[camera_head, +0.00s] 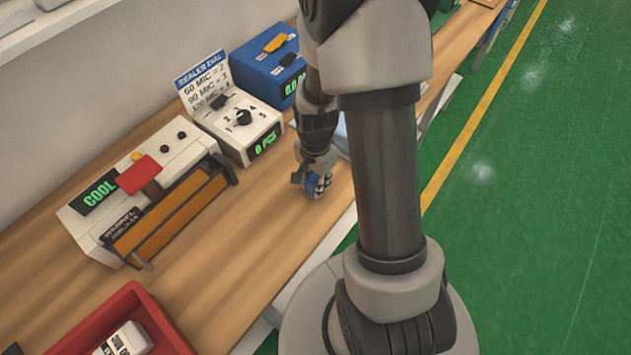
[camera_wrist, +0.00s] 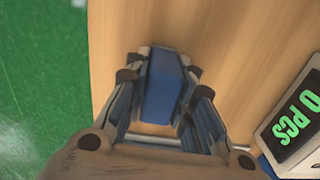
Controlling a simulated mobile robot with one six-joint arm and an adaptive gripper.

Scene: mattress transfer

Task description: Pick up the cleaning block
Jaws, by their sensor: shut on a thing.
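The cleaning block is a blue block (camera_wrist: 161,88) between the two fingers of my gripper (camera_wrist: 160,75) in the wrist view. The fingers are shut on its two sides. In the head view my gripper (camera_head: 312,180) is low over the wooden bench, to the right of the sealer, and only a little blue of the block shows between its fingers. I cannot tell whether the block touches the bench top or is just above it.
The wooden bench (camera_head: 255,225) is clear around my gripper. A white sealer (camera_head: 140,185), a dial box (camera_head: 235,120) and a blue box (camera_head: 272,66) stand along the wall. A red bin (camera_head: 125,310) is at the lower left. Green floor (camera_head: 540,200) lies to the right.

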